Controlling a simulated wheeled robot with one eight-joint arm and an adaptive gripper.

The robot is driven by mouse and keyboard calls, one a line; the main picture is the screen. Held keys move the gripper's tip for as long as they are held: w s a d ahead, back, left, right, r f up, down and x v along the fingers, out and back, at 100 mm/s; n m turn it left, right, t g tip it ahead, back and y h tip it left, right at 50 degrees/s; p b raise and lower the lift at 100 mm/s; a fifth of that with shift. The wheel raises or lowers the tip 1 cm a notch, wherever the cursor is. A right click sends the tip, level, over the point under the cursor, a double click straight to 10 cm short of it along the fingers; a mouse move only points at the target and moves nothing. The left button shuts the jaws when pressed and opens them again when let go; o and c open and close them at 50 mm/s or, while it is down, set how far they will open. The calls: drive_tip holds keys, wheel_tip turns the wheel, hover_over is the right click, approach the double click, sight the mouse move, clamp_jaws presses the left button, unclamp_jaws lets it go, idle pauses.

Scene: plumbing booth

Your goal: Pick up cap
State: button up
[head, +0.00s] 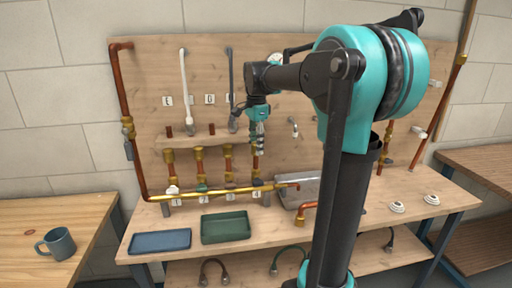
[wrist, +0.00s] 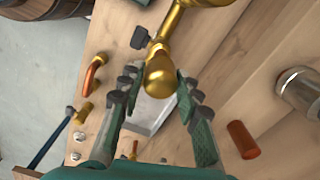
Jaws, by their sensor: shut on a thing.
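In the wrist view a rounded brass cap (wrist: 160,76) sits between the fingertips of my gripper (wrist: 155,90). The fingers are closed in on it from both sides. Its upper end meets a brass fitting (wrist: 166,22); I cannot tell whether they are joined. In the head view my gripper (head: 261,140) hangs in front of the wooden panel, near a vertical copper pipe and above the horizontal brass pipe (head: 215,193). The cap is too small or hidden to make out there.
A blue tray (head: 160,242) and a green tray (head: 226,228) lie at the bench front. A grey metal tray (head: 312,183) lies partly behind my arm. White round pieces (head: 397,207) lie at the right. A mug (head: 58,243) stands on the left table.

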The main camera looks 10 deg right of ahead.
drive_tip(key=shift+r, duration=0.1)
wheel_tip(320, 180, up, 24)
drive_tip(key=shift+r, duration=0.15)
idle(0.9)
